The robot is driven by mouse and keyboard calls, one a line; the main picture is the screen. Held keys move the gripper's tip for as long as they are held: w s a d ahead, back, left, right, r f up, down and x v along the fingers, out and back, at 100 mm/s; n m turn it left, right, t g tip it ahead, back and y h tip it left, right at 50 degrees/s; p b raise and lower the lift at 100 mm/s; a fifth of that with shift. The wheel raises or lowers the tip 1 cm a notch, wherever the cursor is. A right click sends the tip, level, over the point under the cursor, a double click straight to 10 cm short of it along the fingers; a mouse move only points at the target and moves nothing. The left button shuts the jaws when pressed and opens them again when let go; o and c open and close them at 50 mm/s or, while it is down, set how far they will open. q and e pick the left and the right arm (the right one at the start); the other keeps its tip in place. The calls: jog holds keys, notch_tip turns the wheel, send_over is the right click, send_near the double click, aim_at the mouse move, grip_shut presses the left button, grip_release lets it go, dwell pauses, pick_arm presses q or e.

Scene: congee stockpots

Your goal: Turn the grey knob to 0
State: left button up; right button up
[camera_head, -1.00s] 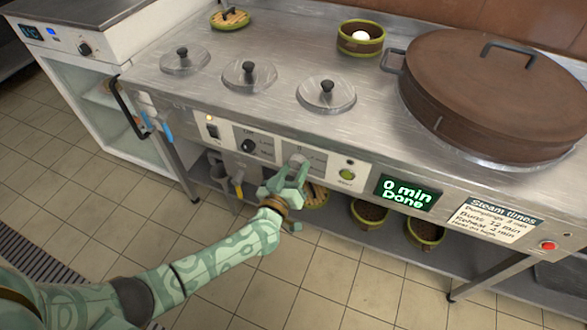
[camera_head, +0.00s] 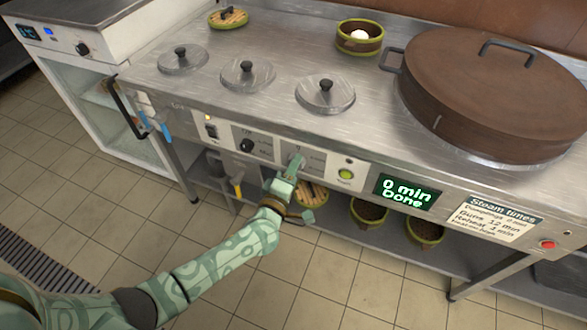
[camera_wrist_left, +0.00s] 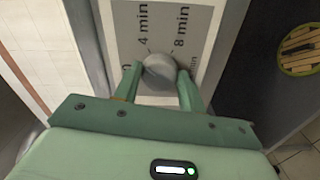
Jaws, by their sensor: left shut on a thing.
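The grey knob (camera_wrist_left: 160,72) sits on a light panel between my left gripper's fingers in the left wrist view. The labels "4 min" and "8 min" show above it, and a partly hidden label shows at its left. I cannot make out which mark the knob points to. My left gripper (camera_head: 294,168) reaches up to the stove's front panel in the head view and covers most of the knob there. It is shut on the knob, one finger on each side. My right gripper is not in view.
A black knob (camera_head: 247,146) and a switch (camera_head: 211,130) sit left on the panel, a green button (camera_head: 347,174) and a display reading "0 min Done" (camera_head: 405,192) right. Bamboo baskets (camera_head: 368,213) stand on the shelf below. A big brown lid (camera_head: 490,90) covers the right.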

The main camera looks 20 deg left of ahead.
pick_arm(q)
jog(key=n+b, duration=0.1)
jog(key=n, duration=0.6)
jog(key=shift+f, duration=0.15)
jog(key=shift+n, duration=0.3)
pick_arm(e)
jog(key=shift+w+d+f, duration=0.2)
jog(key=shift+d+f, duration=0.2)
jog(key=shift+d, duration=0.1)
pick_arm(q)
jog(key=shift+n, duration=0.3)
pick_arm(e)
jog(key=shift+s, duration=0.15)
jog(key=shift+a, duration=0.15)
pick_arm(q)
jog(key=o, duration=1)
jog(key=shift+c, duration=0.2)
